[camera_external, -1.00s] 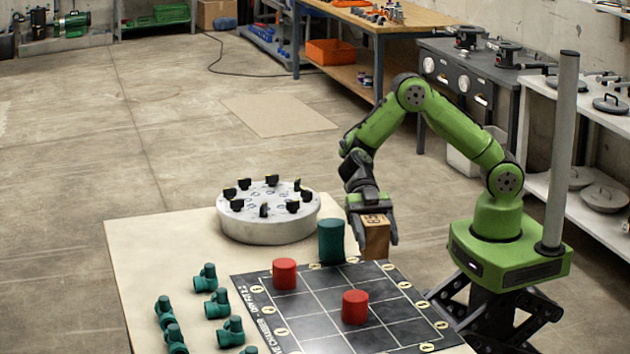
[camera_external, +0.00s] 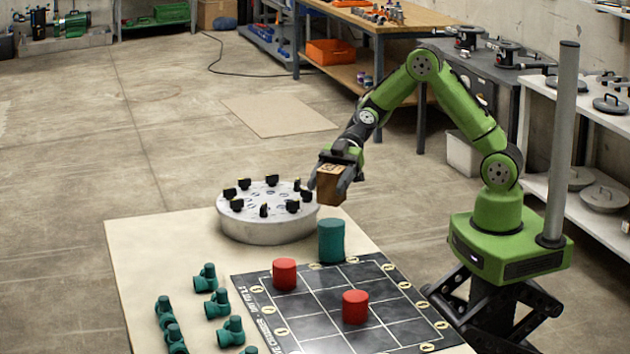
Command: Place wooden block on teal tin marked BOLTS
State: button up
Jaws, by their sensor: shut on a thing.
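The wooden block (camera_external: 330,187) is held between the fingers of my gripper (camera_external: 334,179), in the air above the table. The block is a brown cube with dark markings on its top and appears tilted. The teal tin (camera_external: 331,241) stands upright on the table at the back edge of the black grid board. The block is above the tin in the picture, with a visible gap between them. No BOLTS marking can be read on the tin from this view.
Two red cylinders (camera_external: 284,274) (camera_external: 355,307) stand on the black grid board (camera_external: 325,300). A round white disc (camera_external: 268,222) with several black knobs stands left of the tin. Several teal pipe fittings (camera_external: 206,278) are at the table's left. The table (camera_external: 150,237) has bare room at the back left.

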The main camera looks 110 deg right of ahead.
aim_at(329, 205)
notch_tip(329, 205, down, 4)
jog(key=shift+f+b, duration=0.1)
jog(key=shift+b, duration=0.3)
jog(key=shift+f+b, duration=0.5)
jog(key=shift+b, duration=0.2)
jog(key=o, duration=1.1)
jog(key=shift+o, duration=0.2)
jog(key=shift+r, duration=0.1)
